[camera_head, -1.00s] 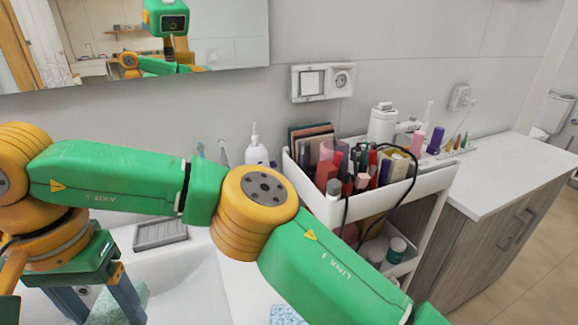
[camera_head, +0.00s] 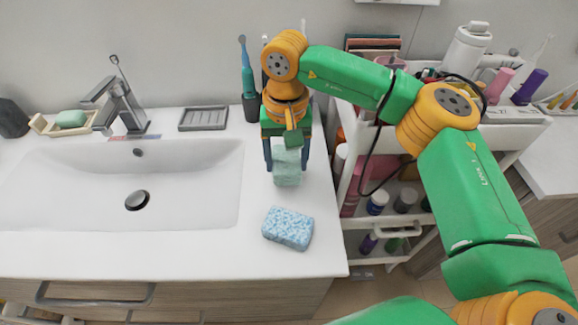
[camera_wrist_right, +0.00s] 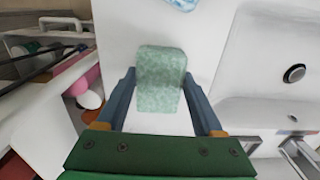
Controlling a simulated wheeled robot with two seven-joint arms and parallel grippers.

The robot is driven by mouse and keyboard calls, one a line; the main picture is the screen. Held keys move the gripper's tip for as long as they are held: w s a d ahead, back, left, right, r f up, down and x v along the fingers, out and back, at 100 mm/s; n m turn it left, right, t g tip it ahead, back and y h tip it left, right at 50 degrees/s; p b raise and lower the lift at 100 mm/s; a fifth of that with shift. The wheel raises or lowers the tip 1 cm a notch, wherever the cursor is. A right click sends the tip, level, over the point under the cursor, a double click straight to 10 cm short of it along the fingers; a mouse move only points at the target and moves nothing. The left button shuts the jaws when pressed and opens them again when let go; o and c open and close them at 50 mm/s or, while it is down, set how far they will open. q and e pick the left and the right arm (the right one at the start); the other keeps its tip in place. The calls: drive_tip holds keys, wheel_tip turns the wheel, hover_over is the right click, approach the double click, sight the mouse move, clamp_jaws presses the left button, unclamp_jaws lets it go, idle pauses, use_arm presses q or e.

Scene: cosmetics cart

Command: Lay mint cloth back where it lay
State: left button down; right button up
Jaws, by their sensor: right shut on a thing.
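The mint cloth (camera_head: 287,173) is a small pale green speckled piece at the right of the basin. My right gripper (camera_head: 286,165) points down and is shut on it; the fingers stand on either side. In the right wrist view the mint cloth (camera_wrist_right: 160,80) lies between the two fingers (camera_wrist_right: 160,108), over white counter. I cannot tell whether its lower end touches the counter. My left gripper is not in view.
A blue speckled sponge (camera_head: 288,229) lies in front of the cloth on the counter (camera_head: 190,257). The basin (camera_head: 190,195) is to the left. A grey soap tray (camera_head: 203,117) and a toothbrush cup (camera_head: 251,105) stand behind. The crowded cosmetics cart (camera_head: 350,125) is close on the right.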

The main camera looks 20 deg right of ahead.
sight(287, 172)
drive_tip(key=shift+d+f, duration=0.15)
drive_tip(key=shift+f, duration=1.75)
drive_tip(key=o, duration=1.2)
wheel_tip(287, 172, up, 12)
drive_tip(key=shift+r, duration=0.2)
